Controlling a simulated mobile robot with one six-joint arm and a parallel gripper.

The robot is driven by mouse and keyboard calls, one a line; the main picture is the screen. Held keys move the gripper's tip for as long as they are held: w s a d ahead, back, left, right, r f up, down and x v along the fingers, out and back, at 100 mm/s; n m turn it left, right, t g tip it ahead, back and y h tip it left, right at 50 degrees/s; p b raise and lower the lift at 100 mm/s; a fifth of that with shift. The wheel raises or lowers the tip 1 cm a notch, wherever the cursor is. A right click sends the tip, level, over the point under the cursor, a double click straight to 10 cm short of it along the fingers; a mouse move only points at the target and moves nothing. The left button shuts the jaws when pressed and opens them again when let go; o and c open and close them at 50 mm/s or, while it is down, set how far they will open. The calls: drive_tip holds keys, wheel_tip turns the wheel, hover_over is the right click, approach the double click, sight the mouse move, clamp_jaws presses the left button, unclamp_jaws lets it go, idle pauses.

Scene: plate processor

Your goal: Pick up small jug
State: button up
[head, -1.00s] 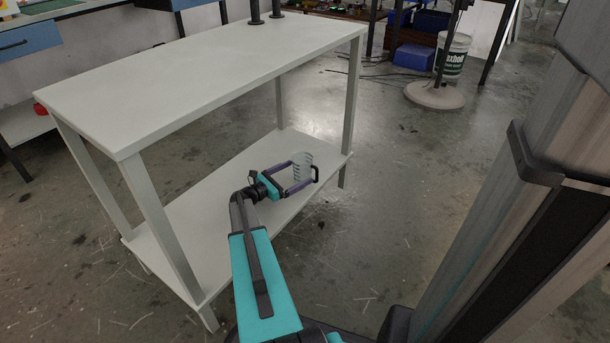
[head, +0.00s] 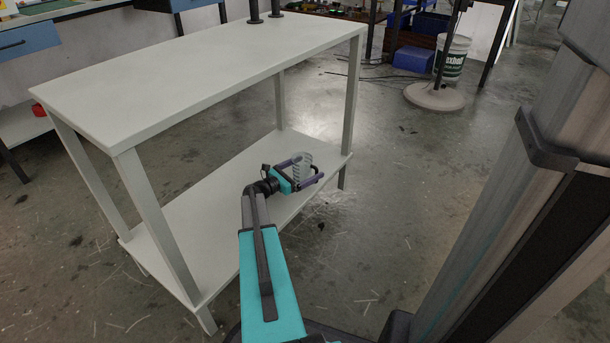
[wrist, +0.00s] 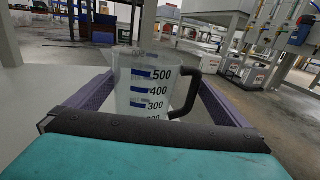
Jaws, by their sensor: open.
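The small jug (wrist: 147,88) is clear, with blue volume marks and a dark handle on its right side in the wrist view. In the head view the jug (head: 302,168) stands upright on the lower shelf of the white table (head: 200,75). My gripper (head: 306,169) is open, with one finger on each side of the jug. In the wrist view the jug stands between the two purple fingers, with its handle near the right finger. I cannot tell whether either finger touches it. The jug's base is hidden behind the gripper body.
The lower shelf (head: 215,210) is otherwise bare. The tabletop stands above it, and a table leg (head: 352,105) rises beyond the gripper. A white bucket (head: 453,57) and a round stand base (head: 434,97) are on the floor at the back right.

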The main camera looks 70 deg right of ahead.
drive_tip(key=shift+s+d, duration=0.3)
drive_tip(key=shift+d, duration=0.2)
drive_tip(key=c, duration=0.7)
drive_tip(key=shift+r, duration=0.15)
drive_tip(key=shift+r+p, duration=0.55)
drive_tip(key=shift+r, duration=0.2)
drive_tip(key=shift+s+a+r+p, duration=0.1)
drive_tip(key=shift+a+r+p, duration=0.1)
drive_tip(key=shift+r+p, duration=0.3)
drive_tip(key=shift+a+r+p, duration=0.2)
drive_tip(key=shift+r+p, duration=0.1)
drive_tip(key=shift+r, duration=0.3)
drive_tip(key=s+a+p, duration=0.2)
drive_tip(key=a, duration=0.5)
drive_tip(key=s+a+r+p, duration=0.1)
drive_tip(key=a+p, duration=0.1)
drive_tip(key=a, duration=0.5)
drive_tip(key=shift+s+a+p, duration=0.35)
drive_tip(key=shift+a, duration=0.05)
